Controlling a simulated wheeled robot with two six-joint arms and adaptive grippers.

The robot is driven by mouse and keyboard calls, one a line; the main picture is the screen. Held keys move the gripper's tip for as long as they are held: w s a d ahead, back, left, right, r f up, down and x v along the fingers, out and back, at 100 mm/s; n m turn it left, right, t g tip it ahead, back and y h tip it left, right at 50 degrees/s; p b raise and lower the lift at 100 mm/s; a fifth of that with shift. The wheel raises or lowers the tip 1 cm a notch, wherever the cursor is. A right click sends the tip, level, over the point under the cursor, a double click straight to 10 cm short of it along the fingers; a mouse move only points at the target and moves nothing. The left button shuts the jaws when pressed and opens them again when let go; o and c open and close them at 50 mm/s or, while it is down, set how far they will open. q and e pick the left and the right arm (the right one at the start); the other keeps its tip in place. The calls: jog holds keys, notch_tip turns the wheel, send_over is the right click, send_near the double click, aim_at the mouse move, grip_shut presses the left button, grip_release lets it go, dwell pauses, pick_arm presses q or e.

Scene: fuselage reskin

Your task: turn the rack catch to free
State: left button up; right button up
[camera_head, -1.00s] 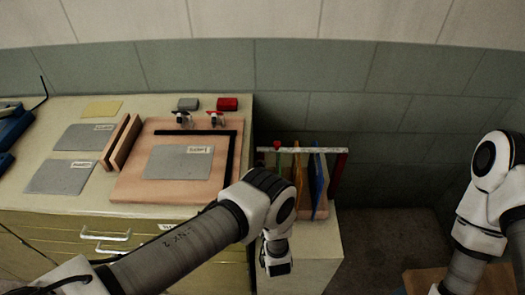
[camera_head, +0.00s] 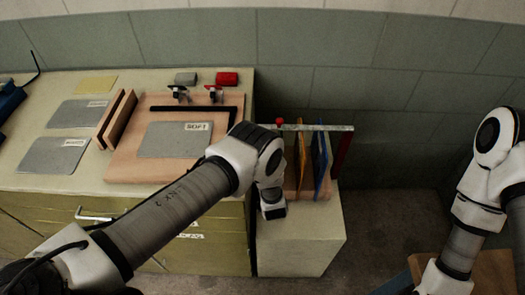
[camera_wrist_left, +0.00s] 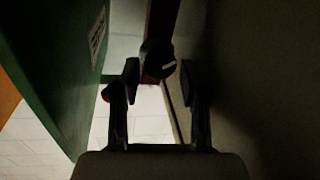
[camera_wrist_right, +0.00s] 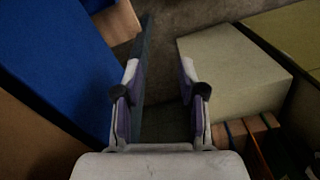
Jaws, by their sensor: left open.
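The rack (camera_head: 315,128) stands right of the bench, with a pale top bar, upright coloured panels and a red ball knob (camera_head: 279,121). In the left wrist view a round dark knob (camera_wrist_left: 158,60) with a white mark sits on a dark reddish strip; it looks like the rack catch. My left gripper (camera_wrist_left: 159,78) is open, with the knob between and beyond its fingertips; I cannot tell whether they touch it. In the head view my left arm hides the rack's left front. My right gripper (camera_wrist_right: 159,85) is open and empty, away from the rack.
A green panel (camera_wrist_left: 60,60) with a label stands close left of my left gripper, and a pale wall (camera_wrist_left: 250,80) is on its right. The bench (camera_head: 40,185) holds grey sheets and a wooden board. A blue surface (camera_wrist_right: 60,60) lies left of my right gripper.

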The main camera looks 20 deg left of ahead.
pick_arm(q)
jog(key=shift+f, duration=0.1)
grip_shut()
jog(key=shift+n, duration=0.4)
jog(key=shift+a+n+g+h+p, duration=0.1)
jog(key=shift+n+g+h+p, duration=0.35)
jog(key=shift+n, duration=2.25)
grip_release()
jog(key=shift+w, duration=0.1)
